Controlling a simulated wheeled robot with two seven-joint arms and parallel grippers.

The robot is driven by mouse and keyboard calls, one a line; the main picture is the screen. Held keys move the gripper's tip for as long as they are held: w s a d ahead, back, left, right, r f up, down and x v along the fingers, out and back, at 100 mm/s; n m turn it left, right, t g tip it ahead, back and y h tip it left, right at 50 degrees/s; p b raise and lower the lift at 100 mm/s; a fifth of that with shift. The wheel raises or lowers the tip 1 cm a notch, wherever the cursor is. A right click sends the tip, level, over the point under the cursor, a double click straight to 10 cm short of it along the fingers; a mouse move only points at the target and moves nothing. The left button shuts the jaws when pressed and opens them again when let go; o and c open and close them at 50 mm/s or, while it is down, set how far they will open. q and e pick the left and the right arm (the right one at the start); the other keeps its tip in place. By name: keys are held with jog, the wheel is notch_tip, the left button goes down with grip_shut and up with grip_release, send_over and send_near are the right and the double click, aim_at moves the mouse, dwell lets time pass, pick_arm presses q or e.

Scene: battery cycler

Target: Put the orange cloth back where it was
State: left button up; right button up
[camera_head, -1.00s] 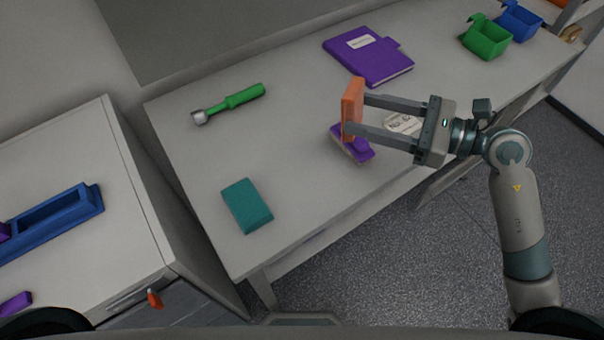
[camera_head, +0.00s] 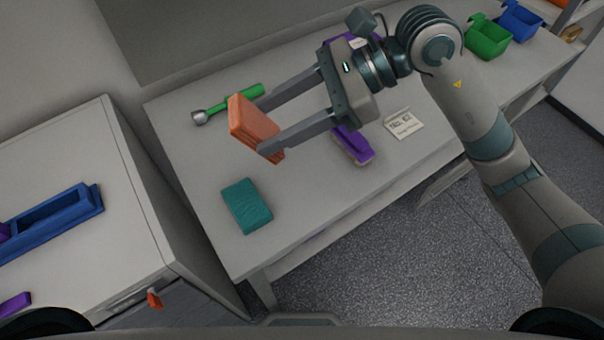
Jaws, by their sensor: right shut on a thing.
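The orange cloth (camera_head: 254,127) is a folded block held up in the head view, above the left part of the table. My right gripper (camera_head: 256,122) is shut on it, with one finger on each side. The cloth hangs tilted between the fingertips and seems to be above the tabletop, partly in front of the green tool. My left gripper is not in view.
The table (camera_head: 300,195) holds a teal cloth (camera_head: 247,205), a green-handled tool (camera_head: 245,95), a purple brush-like block (camera_head: 352,145) and a label card (camera_head: 404,123). Green (camera_head: 487,37) and blue (camera_head: 521,20) bins stand at far right. A cabinet with a blue tray (camera_head: 50,222) is at left.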

jog(key=s+a+f+n+h, duration=0.4)
jog(key=s+n+h, duration=0.1)
jog(key=s+h, duration=0.35)
jog(key=w+d+f+t+h, duration=0.2)
jog(key=d+f, duration=0.3)
jog(key=d, duration=0.6)
jog(key=shift+w+f+h, duration=0.25)
jog(key=shift+w+h, duration=0.1)
jog(key=shift+h, duration=0.2)
jog(key=shift+w, duration=0.1)
jog(key=w+a+f, duration=0.1)
jog(key=w+f, duration=0.1)
jog(key=w, duration=0.1)
jog(key=w+a+f+p, duration=0.1)
jog(key=w+f, duration=0.1)
jog(key=w, duration=0.2)
jog(key=w+a+f, duration=0.1)
jog(key=w+f, duration=0.2)
jog(key=w, duration=0.1)
jog(key=shift+w, duration=0.1)
jog(key=shift+f, duration=0.1)
